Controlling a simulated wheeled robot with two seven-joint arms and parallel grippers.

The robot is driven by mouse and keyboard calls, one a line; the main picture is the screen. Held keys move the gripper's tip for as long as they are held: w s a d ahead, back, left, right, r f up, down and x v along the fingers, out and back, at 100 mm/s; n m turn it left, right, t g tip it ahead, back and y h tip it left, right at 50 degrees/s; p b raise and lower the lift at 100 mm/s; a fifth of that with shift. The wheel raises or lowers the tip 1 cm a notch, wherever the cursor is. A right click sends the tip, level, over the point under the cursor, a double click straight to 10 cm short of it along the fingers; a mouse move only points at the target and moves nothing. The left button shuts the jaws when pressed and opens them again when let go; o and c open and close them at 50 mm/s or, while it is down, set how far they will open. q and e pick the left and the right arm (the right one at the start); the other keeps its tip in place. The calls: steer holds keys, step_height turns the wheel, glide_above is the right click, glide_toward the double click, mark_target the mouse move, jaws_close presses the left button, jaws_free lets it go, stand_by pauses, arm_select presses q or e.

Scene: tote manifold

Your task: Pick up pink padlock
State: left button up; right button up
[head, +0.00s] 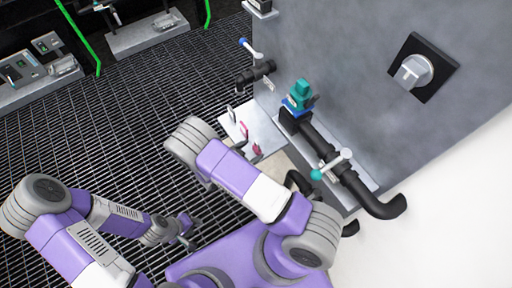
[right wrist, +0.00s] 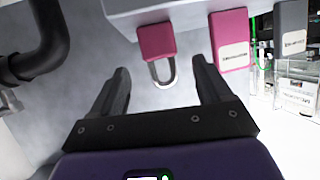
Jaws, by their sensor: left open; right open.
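A pink padlock (right wrist: 157,42) with a silver shackle shows at the top middle of the right wrist view, against the edge of a light grey shelf (right wrist: 185,12). My right gripper (right wrist: 160,66) is open and empty. Its two fingers appear on either side of the shackle, with the pink body just beyond the tips; the exact gap is unclear. In the head view a small pink shape at the shelf, likely the padlock (head: 256,150), lies beyond my right arm, which hides the right gripper. My left gripper (head: 186,228) is open and empty, low over the grating.
A pink labelled tag (right wrist: 232,40) and a grey labelled tag (right wrist: 292,28) hang right of the padlock. A dark pipe (right wrist: 38,45) curves at the left. In the head view a grey panel (head: 350,60) with pipes and a teal-handled valve (head: 300,95) stands close by.

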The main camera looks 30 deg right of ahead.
steer(key=b+x, duration=0.1)
steer(key=x, duration=0.3)
steer(key=shift+d, duration=0.2)
steer(key=shift+w, duration=0.1)
steer(key=shift+c, duration=0.4)
steer(key=c, duration=1)
steer(key=shift+c, duration=0.2)
